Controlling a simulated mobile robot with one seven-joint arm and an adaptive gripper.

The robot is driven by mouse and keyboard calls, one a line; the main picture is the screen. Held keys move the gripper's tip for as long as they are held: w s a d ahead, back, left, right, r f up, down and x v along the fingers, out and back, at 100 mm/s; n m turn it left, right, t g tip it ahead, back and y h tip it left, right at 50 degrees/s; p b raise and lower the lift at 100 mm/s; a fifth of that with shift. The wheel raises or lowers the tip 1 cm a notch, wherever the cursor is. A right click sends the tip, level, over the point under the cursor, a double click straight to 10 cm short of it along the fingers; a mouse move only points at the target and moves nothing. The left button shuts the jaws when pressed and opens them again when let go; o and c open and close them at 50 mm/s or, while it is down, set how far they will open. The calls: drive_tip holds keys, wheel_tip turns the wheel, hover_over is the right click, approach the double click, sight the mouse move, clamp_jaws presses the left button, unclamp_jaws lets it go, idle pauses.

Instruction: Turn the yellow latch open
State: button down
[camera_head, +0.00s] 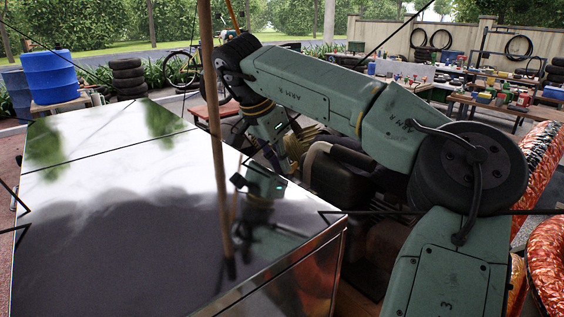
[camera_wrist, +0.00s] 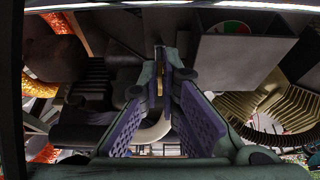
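My gripper (camera_wrist: 166,84) points away from the wrist camera, with its two purple-padded fingers apart and both inner pad faces in view. A small yellowish piece (camera_wrist: 168,78) shows in the narrow gap at the fingertips. It may be the yellow latch, but it is too small and dark to be sure, and I cannot tell whether the fingers touch it. In the head view my arm reaches over and down beside the black machinery (camera_head: 343,178). The gripper's tips are hidden there, and no latch can be made out.
A large glossy panel (camera_head: 110,210) fills the left, close beside my wrist. Orange wrapped rolls (camera_head: 540,165) stand at the far right.

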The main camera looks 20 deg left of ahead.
drive_tip(key=c, duration=1.8)
unclamp_jaws()
drive_tip(key=v, duration=0.7)
drive_tip(key=shift+s+r, duration=0.1)
drive_tip(key=shift+r, duration=0.15)
